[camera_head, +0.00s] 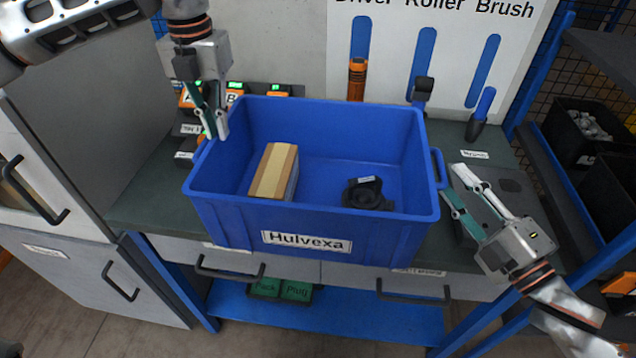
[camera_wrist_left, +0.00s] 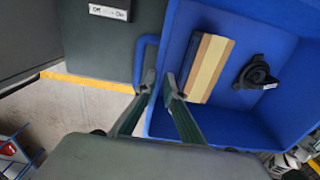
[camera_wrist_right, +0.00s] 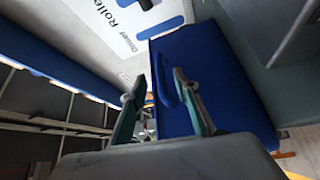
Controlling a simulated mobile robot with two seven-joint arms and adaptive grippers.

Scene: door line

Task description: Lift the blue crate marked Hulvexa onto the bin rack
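The blue crate (camera_head: 300,222) marked Hulvexa stands upright on the dark green workbench (camera_head: 150,205). A tan cardboard box (camera_head: 274,172) and a black part (camera_head: 367,194) lie inside it. My left gripper (camera_head: 213,132) is open at the crate's left rim; in the left wrist view the left handle (camera_wrist_left: 140,62) lies just ahead of its fingertips (camera_wrist_left: 159,80). My right gripper (camera_head: 456,182) is open beside the right handle (camera_head: 438,168). In the right wrist view that handle (camera_wrist_right: 165,82) shows between the fingertips; contact cannot be told.
A blue-framed rack (camera_head: 508,118) with black bins (camera_head: 583,130) stands at the right. A tool board (camera_head: 440,50) with several tools is behind the crate. Orange bins (camera_head: 235,92) are at the back left, a grey cabinet (camera_head: 50,130) at the left. Drawers with handles (camera_head: 415,293) are under the bench.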

